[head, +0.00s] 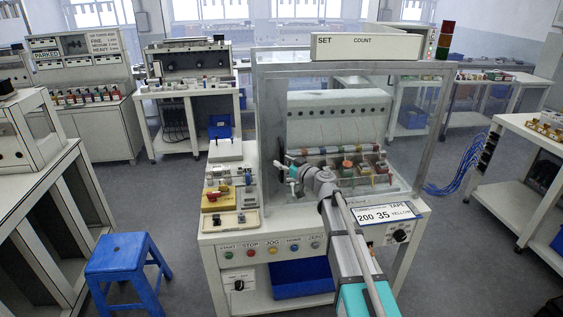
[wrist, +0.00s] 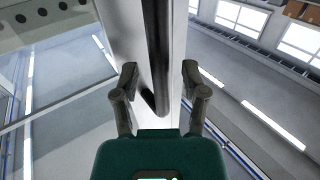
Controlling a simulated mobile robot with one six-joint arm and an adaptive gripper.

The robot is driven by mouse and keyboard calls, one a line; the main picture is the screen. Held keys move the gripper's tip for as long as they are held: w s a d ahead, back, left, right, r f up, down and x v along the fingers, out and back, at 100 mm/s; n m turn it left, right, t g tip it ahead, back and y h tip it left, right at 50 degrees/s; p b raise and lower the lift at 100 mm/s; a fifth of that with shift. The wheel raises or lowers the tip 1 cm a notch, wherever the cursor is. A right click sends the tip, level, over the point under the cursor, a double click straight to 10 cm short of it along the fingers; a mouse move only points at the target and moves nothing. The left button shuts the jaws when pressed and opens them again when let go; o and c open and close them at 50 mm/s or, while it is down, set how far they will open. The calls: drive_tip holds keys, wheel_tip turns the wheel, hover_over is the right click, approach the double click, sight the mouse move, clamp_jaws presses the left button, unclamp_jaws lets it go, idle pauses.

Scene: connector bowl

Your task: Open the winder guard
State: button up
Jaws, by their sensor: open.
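The winder guard (head: 436,125) is a clear panelled, grey framed cover on the winder in the head view; it looks shut. My gripper (head: 289,172) is at its lower left front, with my arm reaching in from the front. In the wrist view my gripper (wrist: 160,82) is open, with one finger on each side of a dark bar handle (wrist: 158,55) on a pale frame member. The fingers stand apart from the bar with gaps on both sides. I cannot tell how deep the bar sits between them. My gripper and arm hide part of the guard's lower front in the head view.
A row of coloured buttons (head: 273,250) runs along the bench front. A side shelf with a yellow block (head: 214,199) and small parts is left of the guard. A blue stool (head: 125,262) stands at front left. A label plate (head: 386,214) is right of my arm.

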drive_tip(key=shift+w+a, duration=0.3)
clamp_jaws()
idle(0.3)
